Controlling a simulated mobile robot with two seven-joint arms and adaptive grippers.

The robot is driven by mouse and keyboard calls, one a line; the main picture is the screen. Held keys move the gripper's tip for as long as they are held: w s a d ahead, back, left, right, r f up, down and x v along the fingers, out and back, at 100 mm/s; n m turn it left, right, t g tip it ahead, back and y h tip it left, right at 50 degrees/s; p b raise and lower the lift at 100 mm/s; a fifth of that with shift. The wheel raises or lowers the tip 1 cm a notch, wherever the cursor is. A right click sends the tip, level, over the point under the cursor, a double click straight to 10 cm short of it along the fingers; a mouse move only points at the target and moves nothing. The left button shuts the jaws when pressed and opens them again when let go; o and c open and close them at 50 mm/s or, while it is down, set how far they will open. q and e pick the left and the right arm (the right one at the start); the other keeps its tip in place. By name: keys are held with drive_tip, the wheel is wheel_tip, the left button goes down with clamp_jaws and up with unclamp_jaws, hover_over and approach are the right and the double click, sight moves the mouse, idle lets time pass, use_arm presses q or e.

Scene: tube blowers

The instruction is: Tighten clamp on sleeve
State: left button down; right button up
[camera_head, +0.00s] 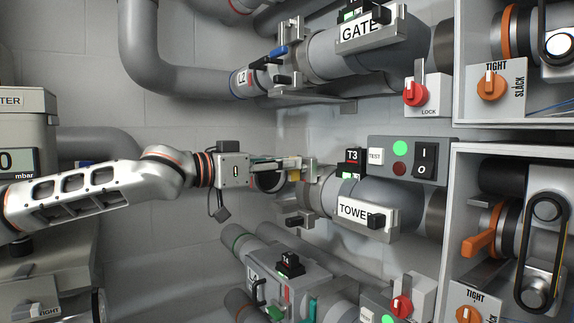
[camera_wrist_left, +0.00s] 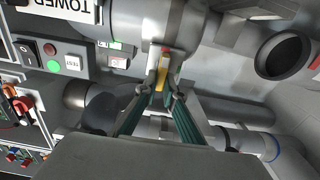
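My left gripper (camera_head: 291,169) reaches in from the left to the open end of the TOWER blower tube (camera_head: 345,197). Its fingers are nearly together, with a small yellow lever (camera_head: 295,175) between the tips. In the left wrist view the fingertips (camera_wrist_left: 164,88) close on both sides of the yellow lever (camera_wrist_left: 161,72), which has a red mark above it. The lever sits by a metal clamp (camera_head: 311,172) at the tube's end. The sleeve is partly hidden behind the gripper and cannot be told clearly. My right gripper is not in view.
The GATE blower (camera_head: 345,50) lies above, and another blower (camera_head: 290,275) lies below. A switch panel (camera_head: 400,160) with a green light stands right of the clamp. Orange TIGHT/SLACK knobs (camera_head: 491,86) are at the right. The grey wall (camera_head: 140,215) below my arm is clear.

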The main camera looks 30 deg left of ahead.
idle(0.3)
use_arm(q)
drive_tip(key=shift+m, duration=0.3)
drive_tip(key=m, duration=0.2)
drive_tip(key=m+p, duration=0.1)
drive_tip(key=m, duration=0.4)
drive_tip(key=shift+s+d+f+p, duration=0.15)
drive_tip(key=shift+d+p, duration=0.25)
drive_tip(key=m, duration=0.5)
drive_tip(key=shift+s+d+f, duration=0.1)
drive_tip(key=shift+d+f, duration=0.1)
drive_tip(key=shift+f, duration=0.1)
drive_tip(key=shift+f+m+b, duration=0.15)
drive_tip(key=shift+m+b, duration=0.1)
drive_tip(key=shift+m, duration=1.1)
drive_tip(key=shift+f+m+b, duration=0.1)
drive_tip(key=shift+m+b, duration=0.1)
drive_tip(key=shift+m, duration=1.15)
drive_tip(key=c, duration=2.1)
unclamp_jaws()
drive_tip(key=shift+c, duration=0.2)
